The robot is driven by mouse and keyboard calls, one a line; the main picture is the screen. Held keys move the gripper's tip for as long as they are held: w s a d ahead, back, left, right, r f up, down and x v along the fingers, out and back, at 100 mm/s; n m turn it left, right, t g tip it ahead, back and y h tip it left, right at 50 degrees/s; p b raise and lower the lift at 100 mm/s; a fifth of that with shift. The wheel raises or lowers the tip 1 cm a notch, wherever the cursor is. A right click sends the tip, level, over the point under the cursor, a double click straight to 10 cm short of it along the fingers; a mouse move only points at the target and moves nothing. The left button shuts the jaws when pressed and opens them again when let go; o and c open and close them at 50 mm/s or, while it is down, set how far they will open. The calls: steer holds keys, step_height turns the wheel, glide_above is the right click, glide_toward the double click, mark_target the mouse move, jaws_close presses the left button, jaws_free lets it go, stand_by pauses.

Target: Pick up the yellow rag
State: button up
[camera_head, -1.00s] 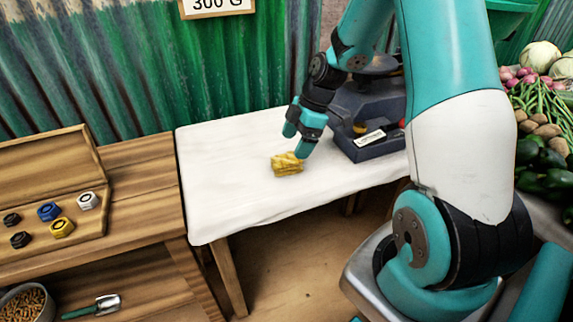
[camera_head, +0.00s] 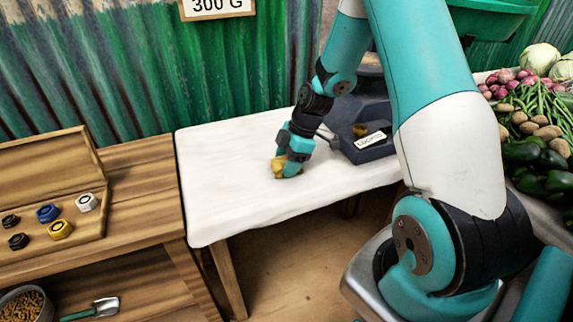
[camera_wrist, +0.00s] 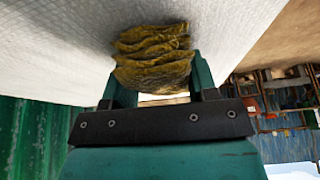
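The yellow rag (camera_head: 279,168) is a small bunched, folded cloth at the white-covered table (camera_head: 225,203). My gripper (camera_head: 290,157) points down over it, with its fingers around the rag. In the wrist view the rag (camera_wrist: 152,55) shows as wrinkled layers filling the space between the two teal fingers, which press against its sides. My gripper (camera_wrist: 160,82) is shut on it. The rag is at or very near the cloth; I cannot tell if it is clear of it.
A dark scale (camera_head: 362,150) with a white label stands just right of my gripper. A wooden bench (camera_head: 145,190) with a case of coloured weights (camera_head: 47,212) is at left. Vegetables (camera_head: 540,120) lie at right. The left part of the white table is clear.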

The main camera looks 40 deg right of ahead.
steer(key=shift+c, duration=0.9)
step_height(320, 180, up, 20)
steer(key=p, duration=0.2)
